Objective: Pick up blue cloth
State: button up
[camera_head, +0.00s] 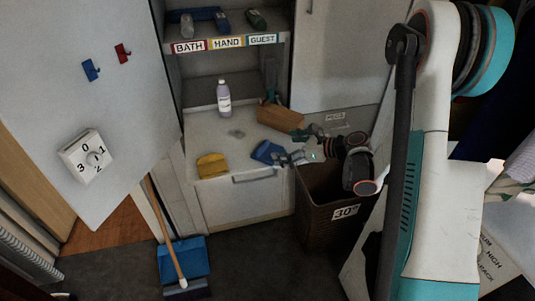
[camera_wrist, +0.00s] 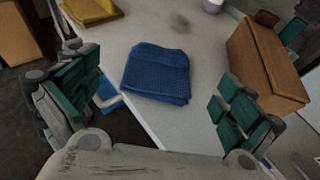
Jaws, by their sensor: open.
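The blue cloth (camera_wrist: 157,73) lies folded on the pale counter (camera_wrist: 205,125), close to its front edge. In the wrist view it sits ahead of my gripper (camera_wrist: 155,105), between the two spread fingers and beyond them. My gripper is open and empty, with green pads on both fingers. In the head view the blue cloth (camera_head: 268,152) lies just left of my gripper (camera_head: 296,156), partly hidden by a fingertip. I cannot tell how high the fingers are above the counter.
A folded yellow cloth (camera_head: 212,165) lies left on the counter. A white bottle (camera_head: 224,97) stands behind. A brown block-like object (camera_head: 281,117) sits on the right, near my right finger. A brown basket (camera_head: 318,207) stands below on the floor. A broom (camera_head: 167,232) and blue dustpan (camera_head: 190,257) are front left.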

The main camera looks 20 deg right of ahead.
aim_at(264, 145)
jog(key=b+x, duration=0.1)
jog(key=x, duration=0.3)
jog(key=b+x, duration=0.2)
jog(key=x, duration=0.3)
jog(key=shift+w+a+r, duration=0.1)
jog(key=shift+w+r, duration=0.05)
jog(key=shift+w, duration=0.2)
jog(key=shift+r, duration=0.1)
jog(key=c, duration=0.7)
jog(key=shift+r, duration=0.1)
